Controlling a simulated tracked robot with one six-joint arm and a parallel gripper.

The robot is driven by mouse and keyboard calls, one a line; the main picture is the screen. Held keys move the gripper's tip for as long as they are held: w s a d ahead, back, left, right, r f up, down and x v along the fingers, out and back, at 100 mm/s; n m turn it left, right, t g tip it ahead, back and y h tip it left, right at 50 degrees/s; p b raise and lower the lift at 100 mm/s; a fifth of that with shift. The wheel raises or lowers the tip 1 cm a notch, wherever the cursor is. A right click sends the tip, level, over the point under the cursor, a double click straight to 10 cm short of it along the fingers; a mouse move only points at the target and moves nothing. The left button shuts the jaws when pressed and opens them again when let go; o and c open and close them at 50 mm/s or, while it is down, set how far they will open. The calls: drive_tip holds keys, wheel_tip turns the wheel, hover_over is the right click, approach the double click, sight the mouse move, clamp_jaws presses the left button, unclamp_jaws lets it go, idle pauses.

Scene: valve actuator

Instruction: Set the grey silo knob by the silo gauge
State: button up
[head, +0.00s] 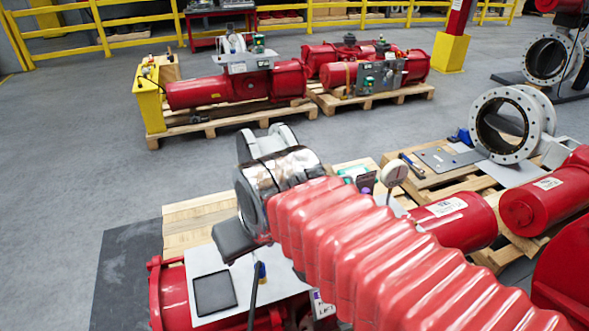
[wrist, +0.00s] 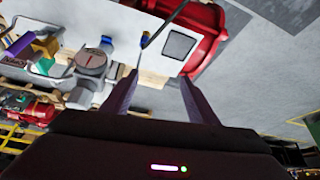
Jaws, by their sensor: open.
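In the wrist view, a grey round fitting (wrist: 91,61) with a red mark on its face stands on a grey body, left of my gripper. I cannot tell whether it is the silo knob or a gauge. In the head view, a pale round dial (head: 393,173) stands on a thin stalk behind my red arm; its reading is too small to tell. My gripper (wrist: 157,92) is open, with nothing between its two dark fingers. It is apart from the round fitting. In the head view my arm hides much of the workplace.
A pale plate with a dark square pad (head: 213,292) lies on a red actuator (head: 170,295). A thin rod with a blue part (wrist: 146,38) is near my fingers. Green and purple items (wrist: 45,46) lie beyond the fitting. Loaded pallets (head: 215,122) stand behind, with open floor between.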

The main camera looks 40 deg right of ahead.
drive_tip(key=shift+o, duration=1.2)
drive_tip(key=w+d+r+m+h, duration=0.1)
drive_tip(key=w+d+r+m, duration=0.1)
drive_tip(key=w+d+r, duration=0.3)
drive_tip(key=w+d, duration=0.1)
drive_tip(key=d, duration=0.1)
drive_tip(key=shift+w+d+r+g, duration=0.3)
drive_tip(key=shift+w+g, duration=0.05)
drive_tip(key=shift+g, duration=0.05)
drive_tip(key=w+d+r+m, duration=0.1)
drive_tip(key=w+d+r, duration=0.1)
drive_tip(key=d, duration=0.4)
drive_tip(key=w+d+r+m+h, duration=0.1)
drive_tip(key=w+d+r+m, duration=0.1)
drive_tip(key=d, duration=0.3)
drive_tip(key=shift+w+d+g, duration=0.35)
drive_tip(key=shift+w+g, duration=0.05)
drive_tip(key=shift+w, duration=0.5)
drive_tip(key=x, duration=1.4)
drive_tip(key=shift+r, duration=0.1)
drive_tip(key=shift+s, duration=0.1)
drive_tip(key=shift+c, duration=0.5)
drive_tip(key=c, duration=1)
